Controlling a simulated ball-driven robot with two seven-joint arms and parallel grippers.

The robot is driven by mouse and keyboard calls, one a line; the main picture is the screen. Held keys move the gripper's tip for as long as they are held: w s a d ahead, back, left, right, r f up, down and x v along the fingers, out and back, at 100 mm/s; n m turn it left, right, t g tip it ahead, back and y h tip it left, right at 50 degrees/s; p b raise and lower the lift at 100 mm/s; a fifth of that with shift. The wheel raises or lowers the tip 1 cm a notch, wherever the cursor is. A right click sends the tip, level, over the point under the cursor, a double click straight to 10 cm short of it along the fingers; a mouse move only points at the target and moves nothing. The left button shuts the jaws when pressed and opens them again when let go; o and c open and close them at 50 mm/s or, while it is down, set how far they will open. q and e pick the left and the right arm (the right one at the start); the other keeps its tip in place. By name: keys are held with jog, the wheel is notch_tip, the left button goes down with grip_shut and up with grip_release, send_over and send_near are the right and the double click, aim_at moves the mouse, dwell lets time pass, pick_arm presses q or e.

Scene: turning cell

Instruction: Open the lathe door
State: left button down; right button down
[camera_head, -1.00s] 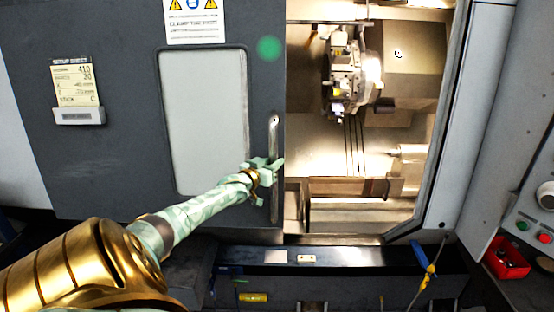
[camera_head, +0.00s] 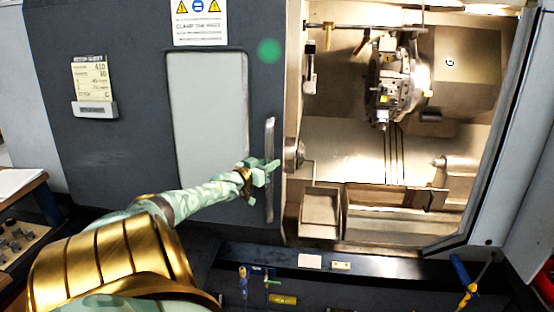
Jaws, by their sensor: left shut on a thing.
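The dark grey lathe door (camera_head: 125,140), with a pale window panel (camera_head: 207,125), stands slid to the left. A wide opening to its right shows the lit interior. A vertical metal handle (camera_head: 269,140) runs along the door's right edge. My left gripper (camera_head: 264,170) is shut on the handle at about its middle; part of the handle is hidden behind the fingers. Inside are the tool turret (camera_head: 395,85), a chuck or spindle part (camera_head: 298,155) just right of the door edge, and a tailstock (camera_head: 455,168). My right gripper is not in view.
A dark ledge (camera_head: 380,268) runs below the opening. Blue-and-yellow tools (camera_head: 463,280) hang at its lower right. A bench with knobs (camera_head: 20,235) stands at the far left. The right frame post (camera_head: 505,140) bounds the opening.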

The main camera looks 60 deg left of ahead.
pick_arm(q)
jog(key=shift+s+a+r, duration=0.1)
jog(key=shift+s+a, duration=0.2)
jog(key=shift+a, duration=0.05)
jog(key=c, duration=1.1)
grip_release()
jog(key=shift+s, duration=0.1)
jog(key=shift+a, duration=0.1)
jog(key=shift+s, duration=0.1)
jog(key=shift+s+d+p, duration=0.2)
jog(key=shift+p, duration=0.1)
jog(key=p+v, duration=0.4)
jog(key=v, duration=1.1)
jog(key=shift+s, duration=0.4)
